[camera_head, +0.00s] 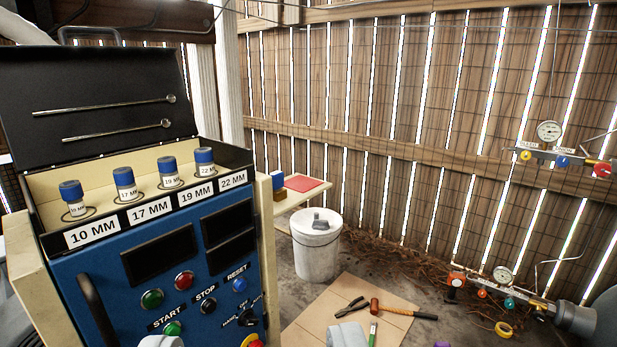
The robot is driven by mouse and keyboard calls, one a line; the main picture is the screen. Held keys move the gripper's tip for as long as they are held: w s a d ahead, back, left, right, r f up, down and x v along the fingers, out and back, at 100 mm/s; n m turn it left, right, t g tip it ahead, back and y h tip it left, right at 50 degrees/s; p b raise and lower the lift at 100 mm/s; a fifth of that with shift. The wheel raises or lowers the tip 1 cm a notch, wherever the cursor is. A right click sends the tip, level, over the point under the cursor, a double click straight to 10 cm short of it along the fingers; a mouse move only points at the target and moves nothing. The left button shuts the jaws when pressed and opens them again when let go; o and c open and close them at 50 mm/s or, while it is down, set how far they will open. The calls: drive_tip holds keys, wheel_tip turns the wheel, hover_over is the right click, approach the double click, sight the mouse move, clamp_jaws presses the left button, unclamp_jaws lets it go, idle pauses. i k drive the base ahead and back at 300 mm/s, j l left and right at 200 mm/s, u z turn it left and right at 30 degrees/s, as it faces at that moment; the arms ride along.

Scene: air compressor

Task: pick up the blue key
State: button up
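No blue thing that I can clearly make out as a key shows in this view. A small blue knob (562,161) sits on the upper pipe manifold at the right. A small blue-violet thing (442,345) is cut off by the bottom edge, and I cannot tell what it is. My gripper (253,339) shows only as two grey fingertips at the bottom edge. They are wide apart with nothing held between them. The left tip overlaps the blue control box, and the right tip overlaps the floor board.
The blue control box (150,262) with several blue-capped sockets stands at left, its black lid (95,75) open. A white bucket (315,255) stands behind. Pliers (351,306) and a hammer (402,311) lie on a board. A lower manifold (500,288) is at right.

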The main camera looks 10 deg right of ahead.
sight(278, 176)
drive_tip(key=i+l+u, duration=0.3)
drive_tip(key=i+l, duration=0.4)
drive_tip(key=i, duration=0.15)
